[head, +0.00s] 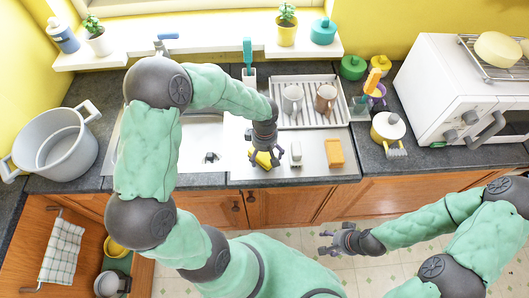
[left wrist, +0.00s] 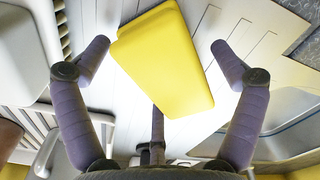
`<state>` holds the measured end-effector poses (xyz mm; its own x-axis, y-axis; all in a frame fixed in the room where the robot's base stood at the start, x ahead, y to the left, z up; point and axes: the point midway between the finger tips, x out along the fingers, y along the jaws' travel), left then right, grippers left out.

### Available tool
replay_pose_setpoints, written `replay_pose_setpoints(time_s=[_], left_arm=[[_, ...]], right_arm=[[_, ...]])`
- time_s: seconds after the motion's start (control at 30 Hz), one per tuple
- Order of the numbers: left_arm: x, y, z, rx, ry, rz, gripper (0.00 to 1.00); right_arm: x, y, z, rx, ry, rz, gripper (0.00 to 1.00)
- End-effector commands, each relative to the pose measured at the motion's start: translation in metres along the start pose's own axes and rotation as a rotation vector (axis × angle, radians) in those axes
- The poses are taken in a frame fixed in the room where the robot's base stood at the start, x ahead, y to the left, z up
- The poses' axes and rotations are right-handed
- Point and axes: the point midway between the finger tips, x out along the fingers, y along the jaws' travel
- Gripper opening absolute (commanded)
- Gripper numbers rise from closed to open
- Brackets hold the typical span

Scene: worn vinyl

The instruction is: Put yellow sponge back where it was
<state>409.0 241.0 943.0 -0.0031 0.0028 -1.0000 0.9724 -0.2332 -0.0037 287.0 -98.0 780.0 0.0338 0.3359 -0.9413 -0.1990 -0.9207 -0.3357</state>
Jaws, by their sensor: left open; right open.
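The yellow sponge (head: 261,160) lies on the pale ribbed drainboard (head: 314,168) right of the sink, partly hidden by my left gripper in the head view. My left gripper (head: 264,157) is over it, fingers pointing down. In the left wrist view the sponge (left wrist: 163,58) shows between the spread fingers of my left gripper (left wrist: 160,48). The left finger is close to its edge; a gap shows at the right finger. I cannot tell whether any finger touches it. My right gripper (head: 325,240) is open and empty, in front of the cabinets.
A white and grey item (head: 296,152) and an orange sponge (head: 334,152) lie right of my left gripper. Behind is a dish rack (head: 308,92) with two mugs. The sink (head: 200,135) is left, with a large pot (head: 55,145) beyond. A kettle-like pot (head: 388,130) stands right.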

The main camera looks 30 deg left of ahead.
Motion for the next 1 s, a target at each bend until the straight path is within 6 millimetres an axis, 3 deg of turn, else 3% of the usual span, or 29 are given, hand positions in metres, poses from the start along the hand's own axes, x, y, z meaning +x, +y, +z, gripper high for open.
replay_pose_setpoints(time_s=[0.2, 0.7, 1.0], left_arm=[[-0.007, 0.000, 0.000, 0.000, 0.001, 0.001, 0.94], [-0.100, 0.001, 0.000, 0.000, 0.001, 0.004, 0.94], [-0.123, 0.000, 0.000, 0.001, 0.000, 0.001, 0.94]], right_arm=[[-0.006, -0.002, 0.000, 0.000, 0.000, 0.000, 0.59], [-0.018, -0.006, 0.001, 0.000, 0.000, 0.000, 0.59], [-0.020, -0.007, 0.001, 0.000, 0.000, 0.000, 0.59]])
